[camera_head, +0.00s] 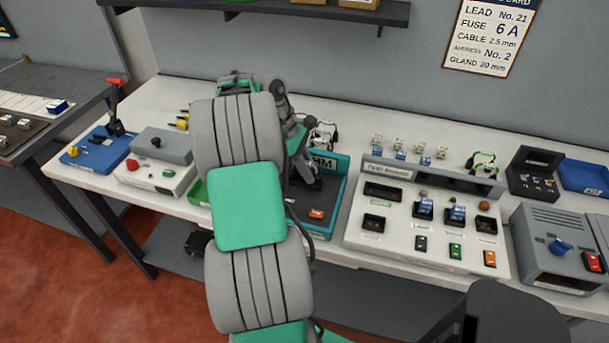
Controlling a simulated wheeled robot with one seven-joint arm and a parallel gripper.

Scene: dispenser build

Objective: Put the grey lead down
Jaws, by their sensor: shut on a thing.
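A coiled black-and-white lead (323,133) shows just behind the tester, right of my wrist. A second coiled lead with green parts (484,161) lies on the bench farther right.
A white dispenser panel (400,240) stands right of the tester, with several small parts behind it. A black box (533,172), a blue tray (583,176) and a grey machine (552,248) fill the right. A blue lever press (98,148) and a white-grey unit (155,175) stand left.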

